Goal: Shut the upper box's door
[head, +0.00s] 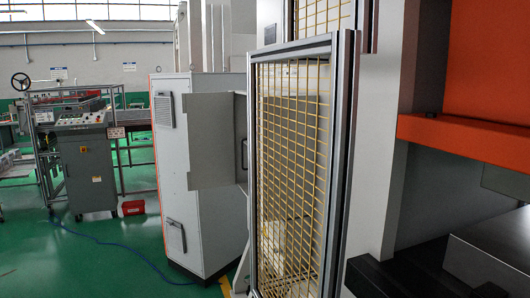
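A grey flat panel (210,141), which looks like an open box door, stands out from the side of a tall light-grey cabinet (172,195). Its broad face is toward me and its right edge meets a narrow grey box side (241,120). The rest of that box is hidden behind the yellow mesh fence, so I cannot tell its inside. Whether a second box sits below is not clear. Neither of my grippers is in view.
A yellow mesh fence panel (293,165) in an aluminium frame stands close, right of the door. A machine with an orange beam (465,140) fills the right side. A control console (85,165) and red box (133,207) stand left. Green floor (95,255) is open at front left, crossed by a blue cable (120,252).

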